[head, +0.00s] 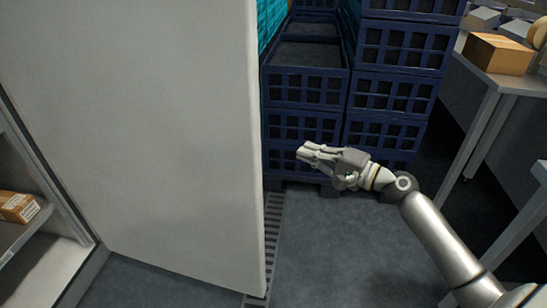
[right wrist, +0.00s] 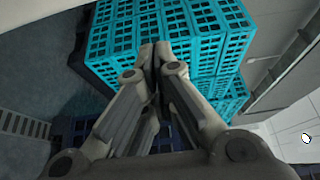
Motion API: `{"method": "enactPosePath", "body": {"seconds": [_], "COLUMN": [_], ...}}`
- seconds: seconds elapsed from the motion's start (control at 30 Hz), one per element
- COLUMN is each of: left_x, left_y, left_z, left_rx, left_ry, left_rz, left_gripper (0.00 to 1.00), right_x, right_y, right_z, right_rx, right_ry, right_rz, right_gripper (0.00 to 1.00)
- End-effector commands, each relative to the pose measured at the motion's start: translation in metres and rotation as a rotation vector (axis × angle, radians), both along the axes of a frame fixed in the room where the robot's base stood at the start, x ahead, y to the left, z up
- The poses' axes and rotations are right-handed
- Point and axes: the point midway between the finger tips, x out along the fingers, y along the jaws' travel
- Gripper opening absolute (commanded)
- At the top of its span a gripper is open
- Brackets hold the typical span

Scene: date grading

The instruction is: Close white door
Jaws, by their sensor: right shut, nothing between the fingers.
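The white door (head: 165,130) stands open in the head view. It is a large flat panel filling the left half, with its free edge near the middle of the picture. My right gripper (head: 303,152) is to the right of that edge, apart from it in the picture. It is shut and empty, with its fingers pointing left. In the right wrist view the fingertips of this gripper (right wrist: 156,52) are together, and the door cannot be made out with certainty there. My left gripper is not in view.
Stacked dark blue crates (head: 305,90) stand behind my right gripper. Turquoise crates (right wrist: 165,30) fill the wrist view. A shelf with a cardboard box (head: 18,207) is at the left. A table with a carton (head: 497,53) is at the right. The grey floor (head: 340,245) below is clear.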

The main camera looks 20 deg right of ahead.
Motion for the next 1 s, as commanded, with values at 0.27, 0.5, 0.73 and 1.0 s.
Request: {"method": "enactPosePath", "body": {"seconds": [0.27,0.5,0.73,1.0], "left_x": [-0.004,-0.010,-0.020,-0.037], "left_y": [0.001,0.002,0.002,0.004], "left_z": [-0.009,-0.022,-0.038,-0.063], "left_rx": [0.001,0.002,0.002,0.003], "left_ry": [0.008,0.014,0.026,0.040], "left_rz": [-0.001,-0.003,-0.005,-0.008], "left_gripper": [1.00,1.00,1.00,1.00], "right_x": [0.030,0.064,0.077,0.059], "right_y": [0.017,0.037,0.056,0.070], "right_z": [0.004,0.004,0.002,0.001], "right_rx": [0.003,0.002,-0.001,-0.001], "right_ry": [-0.003,-0.003,0.002,0.002], "right_rz": [0.001,0.000,0.000,0.000], "right_gripper": [0.00,0.00,0.00,0.00]}}
